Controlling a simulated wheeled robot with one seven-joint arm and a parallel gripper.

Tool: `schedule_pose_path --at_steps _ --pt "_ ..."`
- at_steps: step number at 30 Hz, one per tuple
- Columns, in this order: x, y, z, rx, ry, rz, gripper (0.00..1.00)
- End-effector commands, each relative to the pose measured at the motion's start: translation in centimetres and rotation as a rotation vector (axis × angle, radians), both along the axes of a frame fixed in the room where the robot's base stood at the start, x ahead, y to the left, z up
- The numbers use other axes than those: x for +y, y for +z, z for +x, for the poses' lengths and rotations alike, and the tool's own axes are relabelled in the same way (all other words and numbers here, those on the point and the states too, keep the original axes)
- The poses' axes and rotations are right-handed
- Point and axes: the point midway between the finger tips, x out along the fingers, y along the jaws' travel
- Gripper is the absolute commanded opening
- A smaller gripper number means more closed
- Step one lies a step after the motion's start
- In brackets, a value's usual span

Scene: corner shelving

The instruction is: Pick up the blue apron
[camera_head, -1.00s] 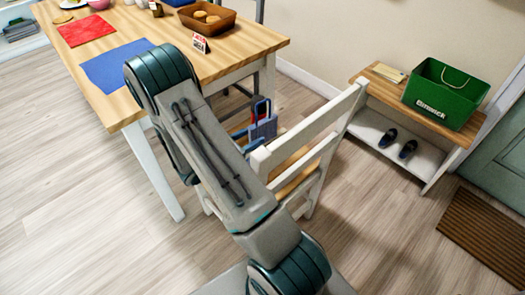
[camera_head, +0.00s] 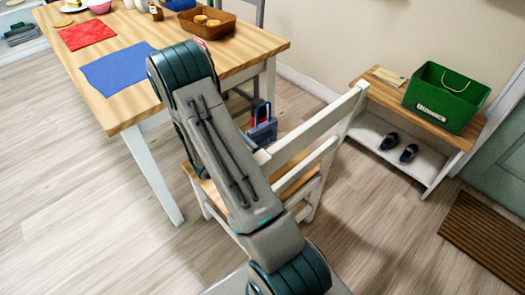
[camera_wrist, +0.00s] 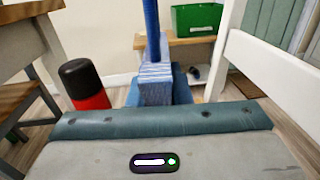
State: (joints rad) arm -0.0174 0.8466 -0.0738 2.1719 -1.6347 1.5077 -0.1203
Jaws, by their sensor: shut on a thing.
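The blue apron (camera_head: 263,132) shows in the head view as a small folded blue shape with a strap, just behind the white chair's back. In the wrist view the apron (camera_wrist: 155,86) is a blue, pale-striped bundle with a blue strap rising above it. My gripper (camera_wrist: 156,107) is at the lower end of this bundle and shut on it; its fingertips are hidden. In the head view my arm covers much of the chair and hides my gripper.
A white chair (camera_head: 318,132) with a wooden seat stands close beside my arm. The wooden table (camera_head: 130,108) is at the left. A red bottle with a black top (camera_wrist: 85,85) is near the apron. A low bench (camera_head: 455,134) carries a green box (camera_head: 448,96).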

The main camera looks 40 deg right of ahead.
Motion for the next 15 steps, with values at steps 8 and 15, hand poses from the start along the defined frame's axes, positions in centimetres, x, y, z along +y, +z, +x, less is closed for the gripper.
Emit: schedule_pose_path --at_steps 8,15 --pt "0.0 1.0 0.0 -0.002 0.000 -0.001 0.00" --pt "-0.2 4.9 -0.1 -0.004 -0.002 -0.002 0.00"
